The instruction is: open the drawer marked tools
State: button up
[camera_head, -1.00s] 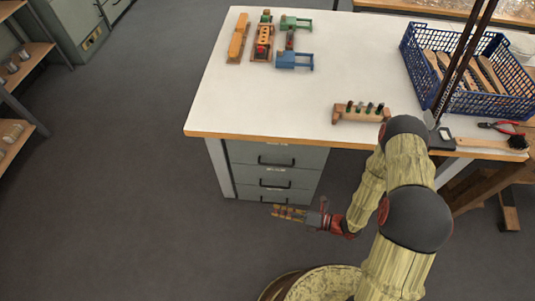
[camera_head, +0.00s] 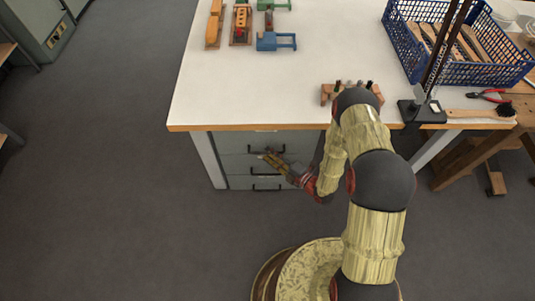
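A grey drawer unit (camera_head: 235,162) stands under the white table, with several drawers stacked one above another. The top drawer has a dark bar handle (camera_head: 266,150), and a lower drawer has a similar handle (camera_head: 267,189). All drawer fronts look closed. The markings on the fronts are too small to read, so I cannot tell which is tools. My gripper (camera_head: 270,160) is in front of the unit, between the top and lower handles in the picture, its fingers pointing left and up. It partly covers the middle drawer's handle. I cannot tell whether it touches anything or how far its fingers are apart.
The white table (camera_head: 240,95) overhangs the drawers with a wooden front edge. A blue crate (camera_head: 470,72), a wooden block with pegs (camera_head: 350,93), a brush (camera_head: 478,113) and red pliers (camera_head: 489,96) lie on top. A table leg (camera_head: 208,160) stands left of the drawers. The floor in front is clear.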

jog(key=shift+x, duration=1.05)
jog(key=shift+c, duration=1.2)
jog(key=c, duration=0.4)
grip_shut()
